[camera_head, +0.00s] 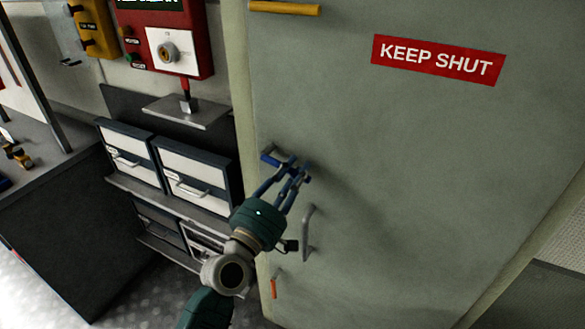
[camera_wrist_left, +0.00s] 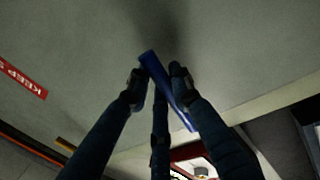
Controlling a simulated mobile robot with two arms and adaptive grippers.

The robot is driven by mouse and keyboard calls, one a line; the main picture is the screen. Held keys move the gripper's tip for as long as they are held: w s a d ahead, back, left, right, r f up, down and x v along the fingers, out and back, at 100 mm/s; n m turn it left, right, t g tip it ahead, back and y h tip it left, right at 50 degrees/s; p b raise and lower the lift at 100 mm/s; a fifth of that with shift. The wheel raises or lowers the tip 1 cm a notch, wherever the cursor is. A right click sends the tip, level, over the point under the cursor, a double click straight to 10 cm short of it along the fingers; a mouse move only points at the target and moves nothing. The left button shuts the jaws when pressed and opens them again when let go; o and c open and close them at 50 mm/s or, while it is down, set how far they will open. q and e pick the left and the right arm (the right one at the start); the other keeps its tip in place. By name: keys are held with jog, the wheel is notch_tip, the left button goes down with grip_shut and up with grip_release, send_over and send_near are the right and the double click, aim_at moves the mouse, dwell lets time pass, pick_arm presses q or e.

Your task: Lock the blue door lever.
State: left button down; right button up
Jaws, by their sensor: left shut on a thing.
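The blue door lever (camera_head: 268,156) is on the left part of the grey-green door (camera_head: 400,180), near its left edge. In the left wrist view the lever (camera_wrist_left: 169,92) runs slanted between the fingers. My left gripper (camera_head: 297,170) is at the lever, its fingers shut on it; it also shows in the left wrist view (camera_wrist_left: 157,76). The fingers hide part of the lever in the head view. My right gripper is in neither view.
A grey handle (camera_head: 307,232) sits on the door just below my gripper. An orange lever (camera_head: 274,286) is lower down and a yellow one (camera_head: 285,8) is at the top. A red "KEEP SHUT" sign (camera_head: 438,60) is at upper right. Drawers (camera_head: 196,172) stand left of the door.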

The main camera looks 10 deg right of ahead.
pick_arm(q)
jog(key=shift+r+n+p, duration=0.5)
jog(key=shift+r+n, duration=0.15)
jog(key=shift+n, duration=0.15)
jog(key=shift+r+n+y+p, duration=0.35)
jog(key=shift+n+p, duration=0.15)
jog(key=shift+n, duration=0.2)
jog(key=c, duration=1.6)
grip_release()
jog(key=shift+o, duration=0.2)
jog(key=shift+s, duration=0.1)
jog(key=v, duration=1.2)
jog(key=shift+f, duration=0.25)
